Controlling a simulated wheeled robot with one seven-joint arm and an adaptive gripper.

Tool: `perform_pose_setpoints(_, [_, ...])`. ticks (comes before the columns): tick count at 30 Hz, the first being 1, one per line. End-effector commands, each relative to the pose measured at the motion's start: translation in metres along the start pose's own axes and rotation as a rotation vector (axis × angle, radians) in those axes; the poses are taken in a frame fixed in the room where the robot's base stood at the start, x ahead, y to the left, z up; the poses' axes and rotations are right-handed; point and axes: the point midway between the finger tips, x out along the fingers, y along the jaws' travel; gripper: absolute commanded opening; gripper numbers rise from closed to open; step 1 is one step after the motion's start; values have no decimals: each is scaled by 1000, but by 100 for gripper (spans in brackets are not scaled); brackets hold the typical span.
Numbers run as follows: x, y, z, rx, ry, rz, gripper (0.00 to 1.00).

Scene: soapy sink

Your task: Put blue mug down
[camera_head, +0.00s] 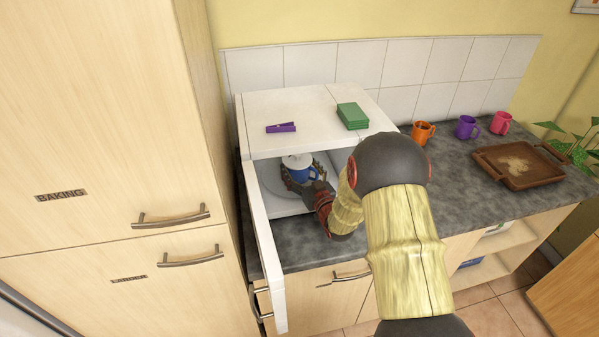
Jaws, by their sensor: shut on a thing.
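The blue mug (302,174) is inside an open white microwave-like box (331,158) on the counter. It has a white upper part and looks upright above a round plate (270,182). I cannot tell whether it touches the plate. My gripper (312,187) reaches into the box from the right and is shut on the mug. The fingertips are small and partly dark against the mug, and the far side of the mug is hidden.
The box's door (265,246) stands open on the left, beside the tall cupboard (100,130). A purple item (281,127) and a green block (352,116) lie on top. Orange (423,132), purple (467,128) and pink (500,123) mugs and a brown tray (545,181) sit right.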

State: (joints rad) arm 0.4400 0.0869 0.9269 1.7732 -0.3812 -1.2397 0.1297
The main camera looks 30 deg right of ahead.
Motion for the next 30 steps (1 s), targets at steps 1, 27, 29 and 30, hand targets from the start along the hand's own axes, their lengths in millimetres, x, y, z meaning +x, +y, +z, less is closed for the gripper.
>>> perform_pose_setpoints(1, [0,0,8,0,1,0,14])
perform_pose_setpoints(27, [4,1,16,-1,0,0,93])
perform_pose_setpoints(29, [4,1,16,-1,0,0,93])
perform_pose_setpoints(30, [4,1,16,-1,0,0,93])
